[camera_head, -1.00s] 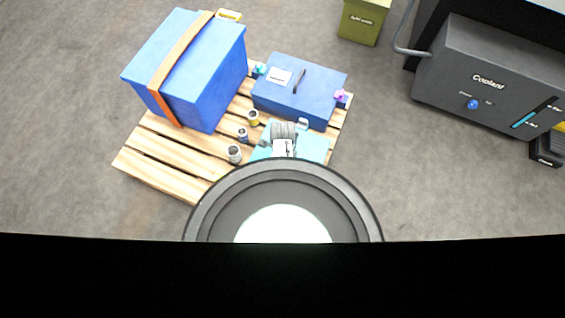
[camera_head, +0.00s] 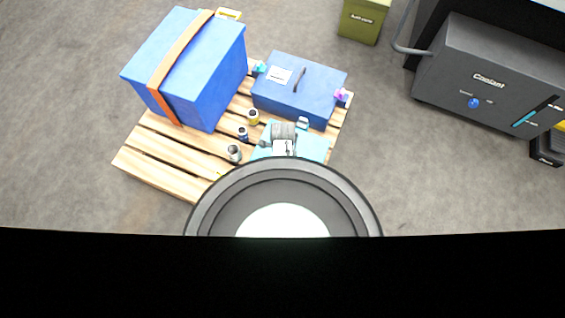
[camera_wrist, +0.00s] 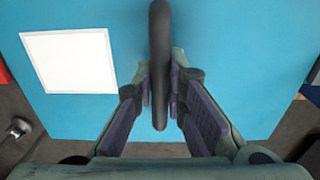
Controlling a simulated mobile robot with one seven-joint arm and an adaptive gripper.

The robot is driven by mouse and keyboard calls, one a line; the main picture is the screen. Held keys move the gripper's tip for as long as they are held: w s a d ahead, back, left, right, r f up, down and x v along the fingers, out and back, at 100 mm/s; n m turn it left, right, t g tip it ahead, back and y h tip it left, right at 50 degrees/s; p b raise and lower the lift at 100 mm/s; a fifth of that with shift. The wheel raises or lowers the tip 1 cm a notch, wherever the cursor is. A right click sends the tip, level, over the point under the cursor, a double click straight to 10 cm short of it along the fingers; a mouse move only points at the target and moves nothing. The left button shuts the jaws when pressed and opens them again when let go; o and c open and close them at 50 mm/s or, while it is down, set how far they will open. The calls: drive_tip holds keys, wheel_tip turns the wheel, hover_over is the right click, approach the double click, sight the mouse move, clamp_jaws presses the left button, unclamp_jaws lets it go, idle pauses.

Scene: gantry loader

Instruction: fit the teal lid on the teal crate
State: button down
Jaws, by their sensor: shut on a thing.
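The teal lid (camera_wrist: 240,60) fills most of the wrist view, with a white label (camera_wrist: 70,60) and a dark upright handle (camera_wrist: 159,40). My gripper (camera_wrist: 163,85) is shut on that handle. In the head view, the lid (camera_head: 315,147) shows as a teal surface at the pallet's near right side, partly covered by my gripper (camera_head: 283,146). I cannot make out the teal crate apart from the lid; whether the lid is seated or held above it cannot be told.
A wooden pallet (camera_head: 160,158) carries a large blue box (camera_head: 205,85) with an orange strap, a low blue handled box (camera_head: 325,87), and several small cans, one dark blue (camera_head: 242,133). A dark Coolant unit (camera_head: 450,90) and an olive bin (camera_head: 360,20) stand beyond. Floor right of the pallet is clear.

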drive_tip(key=shift+f, duration=0.15)
drive_tip(key=c, duration=1.6)
unclamp_jaws()
drive_tip(key=shift+o, duration=0.2)
wheel_tip(320, 180, up, 12)
